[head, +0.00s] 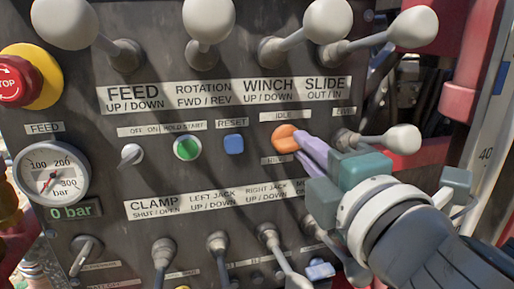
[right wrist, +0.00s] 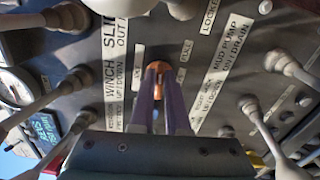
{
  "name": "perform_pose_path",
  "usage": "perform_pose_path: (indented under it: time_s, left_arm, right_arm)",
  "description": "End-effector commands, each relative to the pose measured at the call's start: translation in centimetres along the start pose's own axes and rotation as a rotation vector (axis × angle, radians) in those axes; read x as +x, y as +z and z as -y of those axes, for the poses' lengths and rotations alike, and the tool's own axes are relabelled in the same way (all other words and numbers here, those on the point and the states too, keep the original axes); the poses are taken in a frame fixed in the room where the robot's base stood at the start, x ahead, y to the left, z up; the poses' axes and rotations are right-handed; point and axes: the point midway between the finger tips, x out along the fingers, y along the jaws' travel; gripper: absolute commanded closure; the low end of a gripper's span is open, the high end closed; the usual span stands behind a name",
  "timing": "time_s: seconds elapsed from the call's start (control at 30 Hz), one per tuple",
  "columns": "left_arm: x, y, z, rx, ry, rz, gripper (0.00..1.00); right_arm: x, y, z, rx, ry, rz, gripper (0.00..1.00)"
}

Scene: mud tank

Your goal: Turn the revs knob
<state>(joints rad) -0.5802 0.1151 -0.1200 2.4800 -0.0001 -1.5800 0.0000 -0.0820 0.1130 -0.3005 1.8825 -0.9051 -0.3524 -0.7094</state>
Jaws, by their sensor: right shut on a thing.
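The revs knob (head: 286,138) is a round orange knob on the dark control panel, below a label reading IDLE. It also shows in the right wrist view (right wrist: 159,66), between the fingertips. My right gripper (head: 302,142) reaches in from the lower right, and its purple fingers are shut on the knob. In the right wrist view the fingers (right wrist: 160,76) close on either side of it. The fingers cover part of the knob, and its pointer direction cannot be told. My left gripper is not in view.
Grey ball-topped levers stand along the panel's top, one (head: 389,139) close right of my gripper, and more along the bottom. Left of the knob are a blue reset button (head: 233,143), a green switch (head: 187,147), a pressure gauge (head: 52,174) and a red stop button (head: 13,83).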

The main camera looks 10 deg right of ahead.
Motion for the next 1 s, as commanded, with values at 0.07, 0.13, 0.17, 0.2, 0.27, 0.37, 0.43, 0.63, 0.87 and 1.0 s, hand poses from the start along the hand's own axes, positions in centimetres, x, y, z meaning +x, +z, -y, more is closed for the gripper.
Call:
perform_pose_path:
  time_s: [0.07,0.13,0.17,0.2,0.27,0.37,0.43,0.63,0.87,1.0]
  left_arm:
    - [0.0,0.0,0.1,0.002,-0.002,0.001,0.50]
    - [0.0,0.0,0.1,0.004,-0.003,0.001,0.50]
    - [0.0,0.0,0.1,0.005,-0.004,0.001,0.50]
    - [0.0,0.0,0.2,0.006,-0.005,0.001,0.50]
    - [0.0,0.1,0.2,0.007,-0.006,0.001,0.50]
    - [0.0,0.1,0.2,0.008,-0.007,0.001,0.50]
    - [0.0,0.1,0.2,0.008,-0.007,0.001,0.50]
    - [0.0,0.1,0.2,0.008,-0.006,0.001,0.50]
    - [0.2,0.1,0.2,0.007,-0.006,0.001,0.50]
    - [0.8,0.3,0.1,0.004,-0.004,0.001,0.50]
  right_arm:
    - [0.0,0.0,-0.1,0.001,0.001,-0.001,1.00]
    - [0.0,0.0,-0.1,0.000,0.001,-0.001,1.00]
    - [0.0,0.0,-0.1,0.000,0.001,-0.001,1.00]
    - [0.0,0.0,-0.1,0.000,0.001,-0.001,1.00]
    - [0.0,0.0,-0.1,0.000,0.001,-0.001,0.84]
    - [0.0,0.0,0.0,-0.001,0.001,-0.001,0.73]
    - [0.0,0.0,0.0,-0.001,0.001,-0.001,0.65]
    - [0.0,0.0,0.0,-0.001,0.001,0.000,0.56]
    - [-0.7,0.0,0.1,-0.002,0.000,-0.001,0.56]
    - [-2.8,-0.1,0.3,-0.001,-0.002,-0.002,0.56]
